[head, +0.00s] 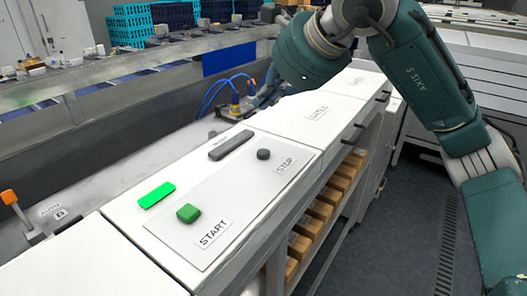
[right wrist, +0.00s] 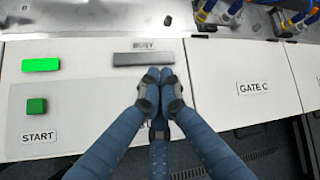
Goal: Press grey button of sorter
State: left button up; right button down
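My left gripper is not in view.
A green START button (head: 188,212) and a lit green indicator (head: 156,194) are on the near part of the panel. A dark grey BUSY bar (head: 231,144) lies behind the grey button.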

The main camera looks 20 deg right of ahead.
jog(key=b, duration=0.6)
send_over(264, 153)
notch_tip(264, 153, down, 8)
jog(key=shift+d+r, duration=0.1)
jog(key=shift+r, duration=0.05)
jog(key=shift+f, duration=0.45)
dwell(0.5)
jog(key=shift+f+b, duration=0.4)
jog(key=shift+b, duration=0.15)
jog(key=shift+f+b, duration=0.45)
jog(key=shift+f, duration=0.05)
dwell(0.4)
jog(key=shift+r, duration=0.1)
jog(key=shift+r+p, duration=0.6)
jog(key=shift+r, duration=0.2)
